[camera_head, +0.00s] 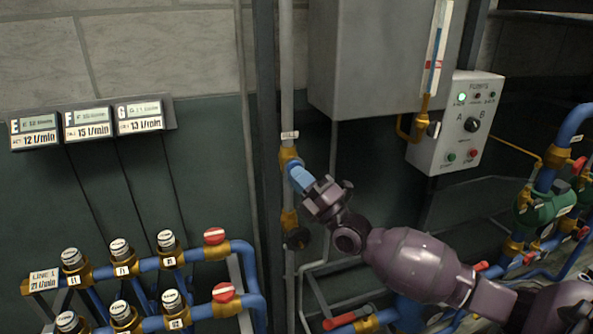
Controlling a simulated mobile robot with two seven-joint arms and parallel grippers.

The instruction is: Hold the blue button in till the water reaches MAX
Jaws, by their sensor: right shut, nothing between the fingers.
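The blue button (300,178) sits on a brass fitting (290,157) on the vertical grey pipe, left of centre. My right gripper (318,190) is shut and empty, its tip at the button's lower right end. It seems to touch the button, but I cannot tell how far the button is pressed. The MAX lettering is too small to read. My left gripper is out of view.
A grey control box (456,125) with a lit green lamp and a black knob hangs at the right. A large grey tank (375,55) is above my right arm. Blue pipes with red-handled valves (215,237) fill the lower left. Green pumps (542,205) stand at far right.

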